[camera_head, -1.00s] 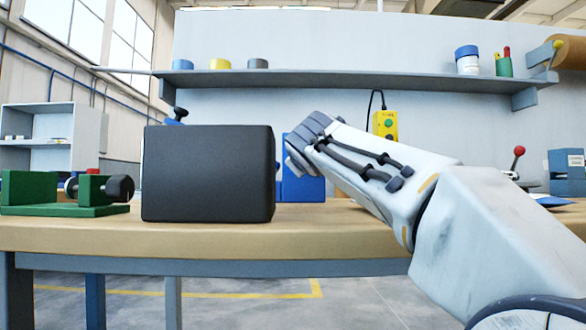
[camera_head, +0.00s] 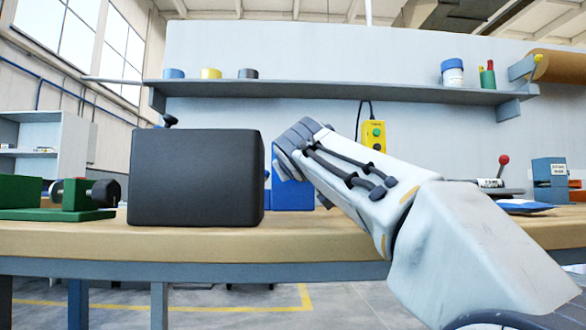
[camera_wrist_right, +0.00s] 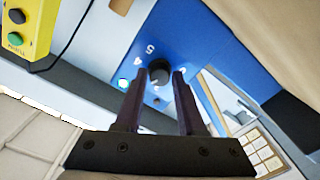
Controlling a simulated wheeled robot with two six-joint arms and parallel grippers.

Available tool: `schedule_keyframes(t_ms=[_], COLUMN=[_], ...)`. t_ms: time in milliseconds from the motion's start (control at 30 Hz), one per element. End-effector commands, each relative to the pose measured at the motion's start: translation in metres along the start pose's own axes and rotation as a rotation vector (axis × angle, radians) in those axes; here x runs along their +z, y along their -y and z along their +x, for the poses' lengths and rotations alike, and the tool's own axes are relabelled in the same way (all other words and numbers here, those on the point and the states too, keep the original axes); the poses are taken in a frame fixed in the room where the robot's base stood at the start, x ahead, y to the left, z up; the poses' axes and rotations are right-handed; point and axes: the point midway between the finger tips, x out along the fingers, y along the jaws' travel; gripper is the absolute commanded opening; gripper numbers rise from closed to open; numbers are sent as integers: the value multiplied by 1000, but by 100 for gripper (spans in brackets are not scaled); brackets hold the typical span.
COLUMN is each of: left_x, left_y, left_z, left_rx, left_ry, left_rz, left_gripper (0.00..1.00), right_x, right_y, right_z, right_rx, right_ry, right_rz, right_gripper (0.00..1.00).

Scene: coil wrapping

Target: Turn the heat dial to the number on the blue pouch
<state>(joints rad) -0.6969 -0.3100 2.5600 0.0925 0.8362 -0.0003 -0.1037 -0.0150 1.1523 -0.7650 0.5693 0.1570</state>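The blue heat box (camera_head: 290,195) stands on the bench, mostly hidden behind my right arm and a black box. In the right wrist view its blue face (camera_wrist_right: 215,45) shows a dark round dial (camera_wrist_right: 159,72) with white numbers around it; 5 and 4 are readable. My right gripper (camera_wrist_right: 160,75) is open, its two fingers on either side of the dial, with small gaps apparent. It also shows in the head view (camera_head: 285,165). A flat blue item (camera_head: 524,206), seemingly the blue pouch, lies at the bench's right; no number is readable on it. My left gripper is not in view.
A large black box (camera_head: 196,178) stands left of my right gripper. A green fixture (camera_head: 75,200) is at the far left. A yellow button box (camera_head: 373,134) hangs on the wall. A red-knobbed lever (camera_head: 503,162) and blue box (camera_head: 549,180) stand right.

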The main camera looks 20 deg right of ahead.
Motion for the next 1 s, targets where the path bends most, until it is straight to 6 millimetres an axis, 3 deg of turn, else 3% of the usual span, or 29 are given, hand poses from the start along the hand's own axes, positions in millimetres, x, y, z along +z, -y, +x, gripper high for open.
schedule_keyframes(t_ms=[33,67,467,800,1000], left_x=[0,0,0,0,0], left_y=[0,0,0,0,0], left_z=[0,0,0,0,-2], left_rx=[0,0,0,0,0], left_ry=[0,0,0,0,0], left_rz=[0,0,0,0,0], left_gripper=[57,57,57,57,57], right_x=[0,0,0,-2,-1], right_y=[1,1,0,1,1], right_z=[1,1,-7,-70,-97], right_rx=[-1,-1,0,-3,-3], right_ry=[1,1,0,-3,-1], right_rz=[-1,-1,-1,-2,-1], right_gripper=[59,67,67,67,67])
